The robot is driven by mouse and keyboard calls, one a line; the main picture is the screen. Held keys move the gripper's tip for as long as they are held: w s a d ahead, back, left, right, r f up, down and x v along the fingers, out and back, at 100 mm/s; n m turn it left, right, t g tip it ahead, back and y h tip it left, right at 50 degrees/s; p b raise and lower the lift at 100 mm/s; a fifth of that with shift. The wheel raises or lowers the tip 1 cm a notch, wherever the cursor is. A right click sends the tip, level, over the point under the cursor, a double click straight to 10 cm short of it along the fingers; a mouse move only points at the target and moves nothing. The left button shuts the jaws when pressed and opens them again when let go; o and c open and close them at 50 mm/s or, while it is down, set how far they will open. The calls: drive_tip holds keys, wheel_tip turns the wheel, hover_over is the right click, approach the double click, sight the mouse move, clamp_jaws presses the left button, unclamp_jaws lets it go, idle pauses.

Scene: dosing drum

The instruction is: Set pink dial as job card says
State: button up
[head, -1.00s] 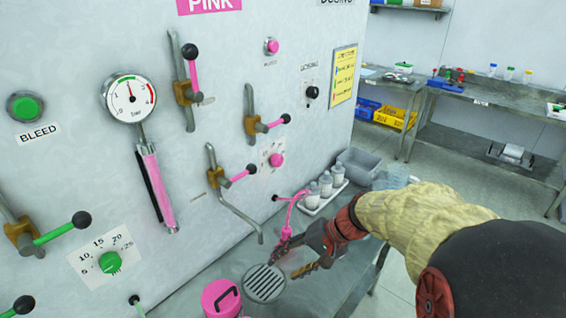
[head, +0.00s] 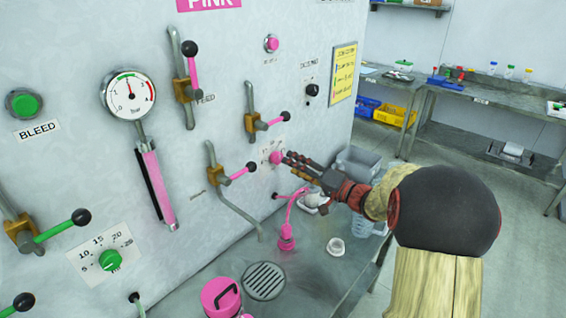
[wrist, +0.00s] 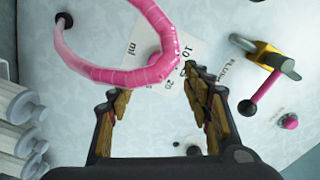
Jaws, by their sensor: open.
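The pink dial (head: 276,157) sits on the grey-white panel, on a small white scale card whose numbers are too small to read in the head view. My gripper (head: 287,157) is at the dial, its fingertips close to the knob; I cannot tell whether they touch it. In the wrist view my gripper (wrist: 150,85) has its two fingers apart. The scale card (wrist: 172,62) shows "ml", 10, 15 and 20 there. A pink hose (wrist: 150,72) crosses in front, and the dial is not clearly seen. The yellow job card (head: 343,72) hangs at the panel's right; its text is unreadable.
The pink hose (head: 291,215) hangs below my gripper. A pink-lidded pot (head: 220,298) and a round drain (head: 264,281) are on the bench.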

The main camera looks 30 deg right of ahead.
sight(280, 159)
drive_tip(key=shift+b+x, duration=0.4)
drive_tip(key=shift+x, duration=2.2)
drive_tip(key=c, duration=0.3)
drive_tip(key=c, duration=0.8)
drive_tip(key=shift+c, duration=0.3)
